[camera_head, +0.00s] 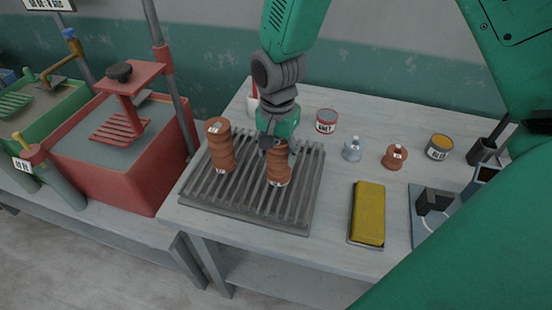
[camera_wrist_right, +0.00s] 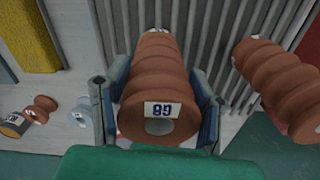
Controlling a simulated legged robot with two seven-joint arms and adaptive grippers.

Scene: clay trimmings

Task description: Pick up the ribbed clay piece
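A brown ribbed clay piece (camera_head: 278,174) is on the dark slatted rack, partly hidden by my right gripper (camera_head: 274,146). In the right wrist view the same ribbed piece (camera_wrist_right: 155,85) fills the space between the fingers of my right gripper (camera_wrist_right: 160,100). A finger lies close along each side. I cannot tell whether they press on it. Its near end has a pale hole and a white label. A second, similar ribbed piece (camera_head: 220,147) is to the left on the rack, and to the right in the wrist view (camera_wrist_right: 280,82). My left gripper is not visible.
The slatted rack (camera_head: 252,212) rests on the pale table (camera_head: 325,165). To its right are a yellow block (camera_head: 369,212), a small brown spool (camera_head: 396,156), a grey one (camera_head: 353,149) and tins. A red tub (camera_head: 125,160) stands left of the table.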

